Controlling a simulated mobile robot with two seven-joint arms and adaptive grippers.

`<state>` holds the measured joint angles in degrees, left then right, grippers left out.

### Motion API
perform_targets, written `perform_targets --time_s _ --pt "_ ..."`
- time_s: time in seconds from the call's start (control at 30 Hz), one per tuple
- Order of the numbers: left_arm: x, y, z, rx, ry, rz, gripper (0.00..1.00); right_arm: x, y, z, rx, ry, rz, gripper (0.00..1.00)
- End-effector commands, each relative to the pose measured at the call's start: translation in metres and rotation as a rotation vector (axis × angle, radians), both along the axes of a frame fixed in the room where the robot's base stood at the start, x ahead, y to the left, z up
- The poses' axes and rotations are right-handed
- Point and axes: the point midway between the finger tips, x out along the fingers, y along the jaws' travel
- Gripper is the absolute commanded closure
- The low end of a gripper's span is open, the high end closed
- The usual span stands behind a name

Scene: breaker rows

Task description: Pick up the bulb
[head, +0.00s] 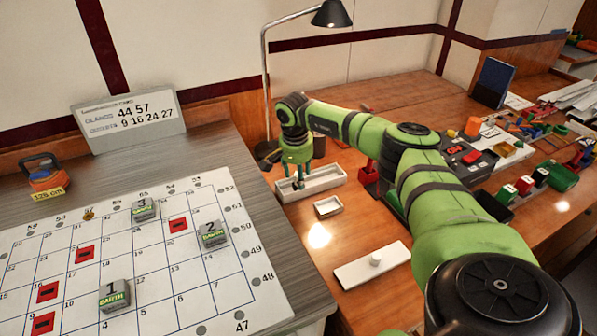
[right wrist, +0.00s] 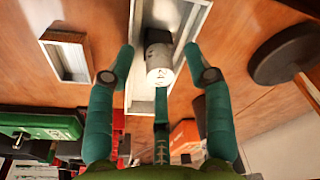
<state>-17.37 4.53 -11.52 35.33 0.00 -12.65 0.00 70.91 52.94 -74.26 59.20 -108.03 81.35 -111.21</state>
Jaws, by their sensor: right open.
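A white cylindrical piece with a dark end and dark print, which looks like the bulb (right wrist: 160,60), lies in a long pale tray (right wrist: 197,18). In the head view the tray (head: 325,180) stands on the wooden table, and the piece is mostly hidden by the gripper. My right gripper (head: 298,177) points down over the tray's left part. In the right wrist view the teal fingers of this gripper (right wrist: 160,68) are spread, one on each side of the white piece and one below it. They appear apart from it. My left gripper is out of view.
A small empty tray (head: 328,207) and a white plate with a round knob (head: 373,265) are nearby on the table. A desk lamp (head: 332,15) stands behind. A numbered grid board (head: 210,285) with blocks lies left. Coloured parts crowd the right.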

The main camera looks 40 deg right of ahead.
Motion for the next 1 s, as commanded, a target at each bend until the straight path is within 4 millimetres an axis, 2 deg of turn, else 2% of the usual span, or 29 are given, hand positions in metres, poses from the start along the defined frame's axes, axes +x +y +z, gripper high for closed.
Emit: perform_targets --time_s 0.17,0.27,0.3,0.77,0.87,1.0 --pt "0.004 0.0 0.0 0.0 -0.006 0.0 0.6 0.0 0.0 0.0 0.0 -0.001 0.0 0.48" --pt "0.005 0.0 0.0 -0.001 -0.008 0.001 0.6 0.0 0.0 0.0 0.0 -0.001 0.0 0.84" --pt "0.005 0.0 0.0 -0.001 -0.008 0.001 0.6 0.0 0.0 0.0 0.0 -0.001 0.0 1.0" --pt "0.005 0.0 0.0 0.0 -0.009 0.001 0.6 0.0 0.0 0.002 0.0 -0.001 0.0 1.0" --pt "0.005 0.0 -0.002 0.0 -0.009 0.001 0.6 0.001 0.0 0.009 0.001 -0.004 0.0 1.0" --pt "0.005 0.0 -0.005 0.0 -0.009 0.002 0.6 0.001 0.0 0.028 0.001 -0.006 0.0 1.0"
